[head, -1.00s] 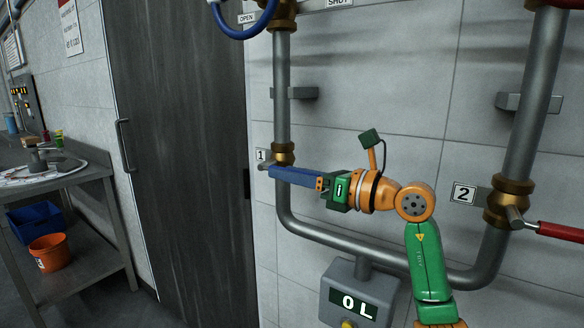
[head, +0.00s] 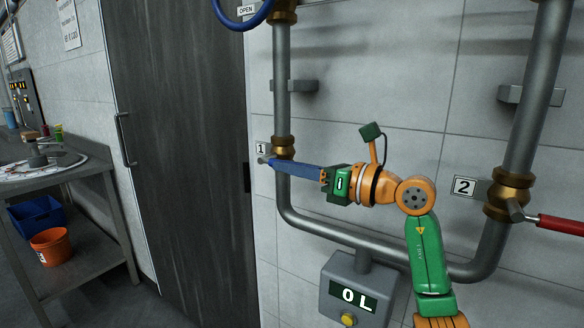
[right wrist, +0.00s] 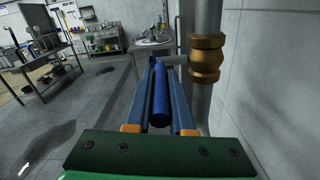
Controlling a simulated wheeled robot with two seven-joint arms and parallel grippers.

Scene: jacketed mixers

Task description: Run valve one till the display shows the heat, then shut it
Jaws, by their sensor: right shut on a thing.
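Valve one is the brass fitting (head: 283,148) on the left pipe, beside the label "1" (head: 262,149). My right gripper (head: 278,164) is shut on its blue lever handle, which the fingers mostly hide in the head view. In the right wrist view the blue handle (right wrist: 161,95) lies lengthwise between the two fingers, joined by a metal stem to the brass valve body (right wrist: 206,60). My left gripper is in neither view.
Valve two (head: 510,192), with a red lever (head: 562,228), is on the right pipe. A blue handwheel (head: 243,12) is at the top by an "OPEN" label. A dark door (head: 180,140) and a metal table (head: 70,178) with an orange bucket (head: 50,246) stand left.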

